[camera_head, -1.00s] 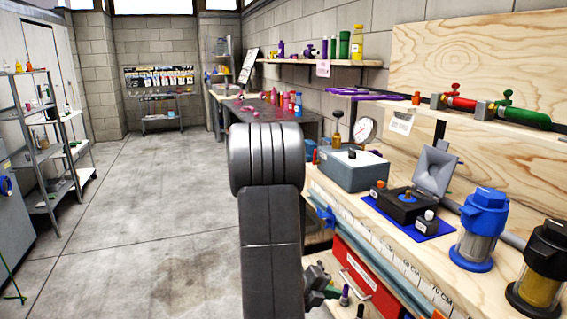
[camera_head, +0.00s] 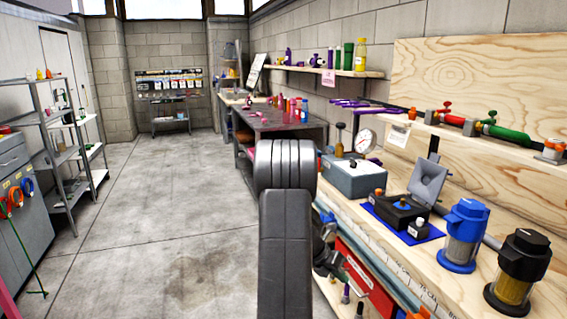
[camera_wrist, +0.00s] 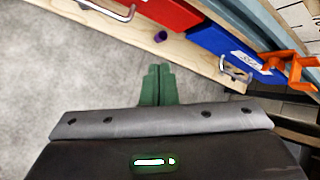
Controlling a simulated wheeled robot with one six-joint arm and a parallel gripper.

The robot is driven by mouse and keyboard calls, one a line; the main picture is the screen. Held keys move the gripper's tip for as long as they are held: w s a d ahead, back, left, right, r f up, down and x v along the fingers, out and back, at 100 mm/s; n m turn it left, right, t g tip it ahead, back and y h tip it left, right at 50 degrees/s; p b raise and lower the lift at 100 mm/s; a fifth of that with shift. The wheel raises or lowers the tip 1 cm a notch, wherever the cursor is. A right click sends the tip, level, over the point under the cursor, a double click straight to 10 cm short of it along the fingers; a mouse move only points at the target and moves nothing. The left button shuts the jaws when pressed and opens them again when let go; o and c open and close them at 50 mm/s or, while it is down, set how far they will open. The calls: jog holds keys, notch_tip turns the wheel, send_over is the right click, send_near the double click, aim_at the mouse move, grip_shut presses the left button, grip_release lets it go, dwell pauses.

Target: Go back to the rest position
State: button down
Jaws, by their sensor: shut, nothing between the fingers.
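My gripper (camera_wrist: 157,84) shows in the wrist view, where its two green fingers are together with nothing between them. It points toward the floor and the front edge of a wooden shelf. In the head view my dark arm stands upright in the middle and hides part of the bench front. The gripper itself cannot be made out clearly in the head view.
A wooden workbench on the right holds a blue-capped filter (camera_head: 463,236), a black-capped filter (camera_head: 518,270) and a grey box (camera_head: 353,177). Red and blue drawers (camera_wrist: 228,50) lie close to my gripper. A metal shelf (camera_head: 58,150) stands left. The floor (camera_head: 165,215) between is open.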

jog(key=shift+w+r+m+y, duration=0.1)
jog(key=shift+w+m+y, duration=0.1)
jog(key=shift+m+y, duration=0.15)
